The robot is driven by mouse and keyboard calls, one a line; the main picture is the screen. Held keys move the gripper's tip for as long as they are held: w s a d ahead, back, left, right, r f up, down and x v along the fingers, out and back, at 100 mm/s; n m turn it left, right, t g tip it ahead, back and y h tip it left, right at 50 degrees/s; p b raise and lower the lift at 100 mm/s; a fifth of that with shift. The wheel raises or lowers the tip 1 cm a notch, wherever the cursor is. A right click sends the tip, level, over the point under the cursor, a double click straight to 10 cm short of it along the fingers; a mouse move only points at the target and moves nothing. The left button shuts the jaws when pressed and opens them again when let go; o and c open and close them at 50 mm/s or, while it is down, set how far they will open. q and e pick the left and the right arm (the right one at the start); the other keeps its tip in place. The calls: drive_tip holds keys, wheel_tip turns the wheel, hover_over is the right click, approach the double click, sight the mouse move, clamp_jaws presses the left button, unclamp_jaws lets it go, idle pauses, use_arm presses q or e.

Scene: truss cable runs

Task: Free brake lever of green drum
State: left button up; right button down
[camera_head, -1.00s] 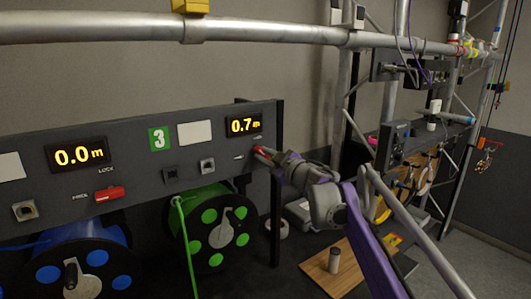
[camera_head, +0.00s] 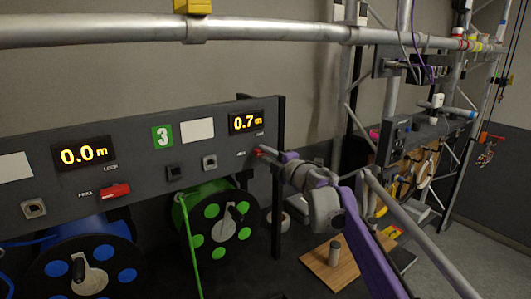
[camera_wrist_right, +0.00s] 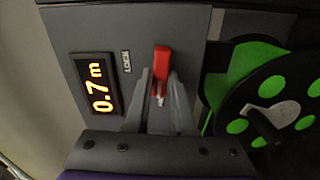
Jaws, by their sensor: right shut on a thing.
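The green drum (camera_head: 222,228) sits under the grey panel, with a green cable (camera_head: 191,250) hanging at its left. Its brake lever is red and shows in part at the panel's right end (camera_head: 259,153). The lever is clear in the right wrist view (camera_wrist_right: 163,60), where it points up the picture beside the LOCK label (camera_wrist_right: 126,61). My right gripper (camera_wrist_right: 158,97) is shut on this red lever near its lower end; the fingers hide that end. The right gripper also shows in the head view (camera_head: 270,154). My left gripper is not in view.
The display (camera_head: 246,122) above the lever reads 0.7 m. A blue drum (camera_head: 84,268) with its own red lever (camera_head: 115,190) is at left. A metal tube (camera_head: 270,32) crosses above the panel. A wooden board (camera_head: 345,270) lies at lower right.

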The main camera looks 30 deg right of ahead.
drive_tip(key=shift+n, duration=0.6)
drive_tip(key=c, duration=0.8)
unclamp_jaws()
drive_tip(key=shift+o, duration=0.2)
drive_tip(key=s+b, duration=0.1)
drive_tip(key=s, duration=0.9)
drive_tip(key=shift+s+d, duration=0.4)
drive_tip(key=shift+d, duration=0.05)
